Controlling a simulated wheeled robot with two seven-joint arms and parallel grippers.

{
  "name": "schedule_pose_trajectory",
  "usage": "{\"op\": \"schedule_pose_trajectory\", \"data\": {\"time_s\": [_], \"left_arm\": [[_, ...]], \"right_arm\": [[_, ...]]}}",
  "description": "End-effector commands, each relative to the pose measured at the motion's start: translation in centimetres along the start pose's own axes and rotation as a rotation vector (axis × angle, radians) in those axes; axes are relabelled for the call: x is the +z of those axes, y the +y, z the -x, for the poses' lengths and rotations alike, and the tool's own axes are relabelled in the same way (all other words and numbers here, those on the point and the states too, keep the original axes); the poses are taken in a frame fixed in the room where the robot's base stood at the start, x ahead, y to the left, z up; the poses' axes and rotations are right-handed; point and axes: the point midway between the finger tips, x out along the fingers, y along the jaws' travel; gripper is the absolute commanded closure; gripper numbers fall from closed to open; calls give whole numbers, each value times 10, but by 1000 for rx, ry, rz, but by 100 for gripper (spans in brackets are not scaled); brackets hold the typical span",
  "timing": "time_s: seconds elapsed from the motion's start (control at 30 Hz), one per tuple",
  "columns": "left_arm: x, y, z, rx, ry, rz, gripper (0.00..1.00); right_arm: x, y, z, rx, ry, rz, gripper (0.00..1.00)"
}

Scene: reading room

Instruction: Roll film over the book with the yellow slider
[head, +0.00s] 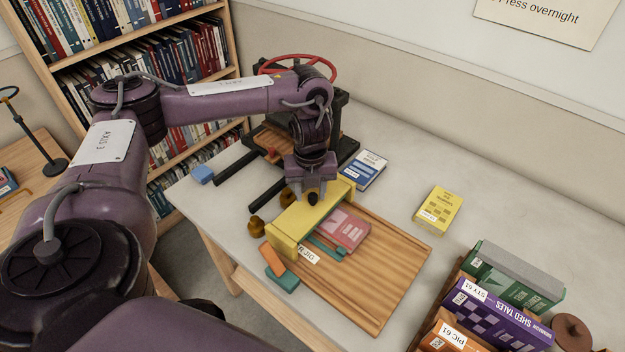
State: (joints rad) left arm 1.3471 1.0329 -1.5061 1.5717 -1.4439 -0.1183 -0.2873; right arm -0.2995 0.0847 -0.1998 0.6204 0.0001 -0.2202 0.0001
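The yellow slider (284,234) is a long bar lying across the left part of a striped wooden board (385,262), with a dark knob (312,199) on top. A pink-red book (349,229) lies flat on the board just right of the slider, partly hidden by it. My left gripper (311,183) points down over the slider, its fingers spread on either side of the knob and apart from it, as far as I can see. I cannot make out any film. My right gripper is not in view.
A press with a red wheel (297,63) stands behind the arm. A blue book (364,168) and a yellow book (438,209) lie on the table (395,165). A crate of books (452,284) is at lower right. Orange and teal blocks (283,282) lie at the board's front-left edge.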

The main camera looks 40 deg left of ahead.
Motion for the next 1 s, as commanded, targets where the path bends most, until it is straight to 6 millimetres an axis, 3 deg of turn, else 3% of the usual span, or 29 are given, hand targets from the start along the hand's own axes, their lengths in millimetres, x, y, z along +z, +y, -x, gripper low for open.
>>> {"op": "schedule_pose_trajectory", "data": {"time_s": [0.33,0.7,1.0], "left_arm": [[-1,-2,3,-3,2,-4,57],[0,-1,62,-4,-1,-2,57],[0,1,78,-2,3,-1,57]], "right_arm": [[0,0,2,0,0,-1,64],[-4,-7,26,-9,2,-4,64],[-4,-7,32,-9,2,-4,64]]}}
